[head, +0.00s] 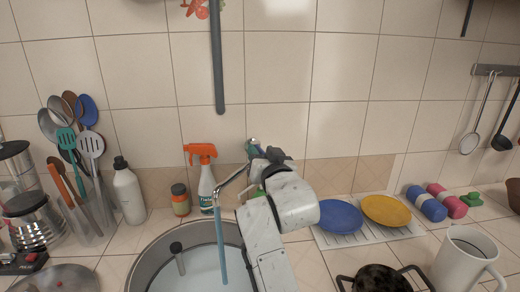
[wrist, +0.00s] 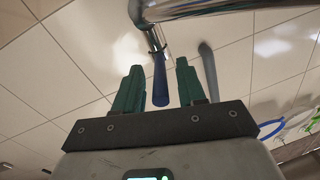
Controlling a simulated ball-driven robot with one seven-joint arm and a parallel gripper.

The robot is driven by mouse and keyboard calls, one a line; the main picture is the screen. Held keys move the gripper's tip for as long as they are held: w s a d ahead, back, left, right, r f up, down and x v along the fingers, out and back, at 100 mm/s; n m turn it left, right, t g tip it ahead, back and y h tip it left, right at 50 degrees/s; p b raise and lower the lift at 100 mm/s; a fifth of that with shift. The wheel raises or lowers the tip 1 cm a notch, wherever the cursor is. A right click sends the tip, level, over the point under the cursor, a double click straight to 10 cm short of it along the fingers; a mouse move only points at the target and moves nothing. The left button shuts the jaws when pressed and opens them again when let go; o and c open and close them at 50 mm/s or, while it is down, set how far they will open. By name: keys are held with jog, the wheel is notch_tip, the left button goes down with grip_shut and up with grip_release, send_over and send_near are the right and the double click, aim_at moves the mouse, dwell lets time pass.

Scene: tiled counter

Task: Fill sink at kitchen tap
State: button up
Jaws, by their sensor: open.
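The metal tap (head: 232,180) reaches over the round sink (head: 146,268), and a blue stream of water (head: 220,245) runs from its spout into the basin. The basin's pale bluish inside shows; the water level is hard to judge. My gripper (head: 258,150) is behind and above the spout, partly hidden by my arm. In the wrist view my gripper (wrist: 158,66) is open and empty, its two green fingers apart.
An orange spray bottle (head: 206,180) and a small jar (head: 180,200) stand behind the sink. Blue (head: 339,217) and yellow (head: 386,210) plates, a dark pot (head: 381,279) and a white mug (head: 464,260) are to the right. Utensils (head: 78,145) crowd the left.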

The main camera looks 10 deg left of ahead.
jog(key=shift+x, duration=0.95)
grip_shut()
